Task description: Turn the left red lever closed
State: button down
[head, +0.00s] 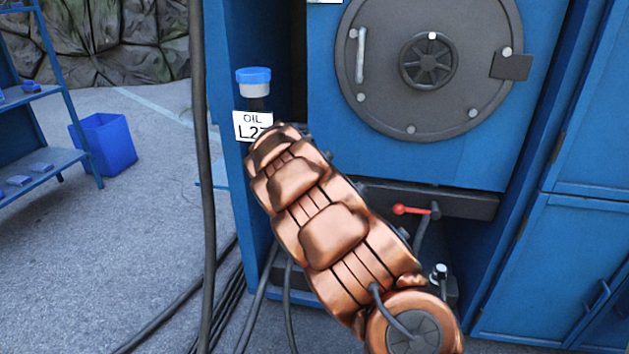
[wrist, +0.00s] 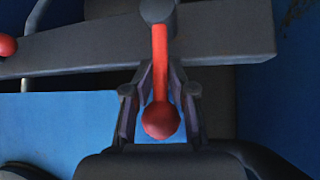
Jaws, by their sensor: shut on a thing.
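In the wrist view, a red lever (wrist: 160,65) with a round ball end runs down from a dark grey pivot (wrist: 157,11). My gripper (wrist: 160,80) has a finger on each side of its shaft and is shut on it, with the ball between the fingers. In the head view my copper-coloured arm hides this lever and my gripper. A second red lever (head: 412,210) shows right of my arm, its handle lying about level and pointing left from its pivot. A red ball end (wrist: 6,45) also shows at the wrist view's left edge.
A dark bar (head: 465,204) carries the visible lever below the blue cabinet's round hatch (head: 429,65). A blue-capped oil container (head: 254,82) stands behind my arm. Black cables (head: 203,200) hang and lie at the left. Grey floor is open further left.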

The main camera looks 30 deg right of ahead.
jog(key=shift+w+r+t, duration=0.15)
jog(key=shift+w+r, duration=0.15)
jog(key=shift+r, duration=0.3)
jog(key=shift+w+r+t, duration=0.15)
jog(key=shift+w+r, duration=0.1)
jog(key=shift+r, duration=0.35)
jog(key=c, duration=1.2)
grip_release()
jog(key=shift+s, duration=0.1)
jog(key=shift+c, duration=0.2)
jog(key=shift+o, duration=0.4)
jog(key=shift+s+a+f, duration=0.15)
jog(key=shift+f, duration=0.65)
jog(key=shift+s+f, duration=0.15)
jog(key=v, duration=1.2)
jog(key=shift+w, duration=0.2)
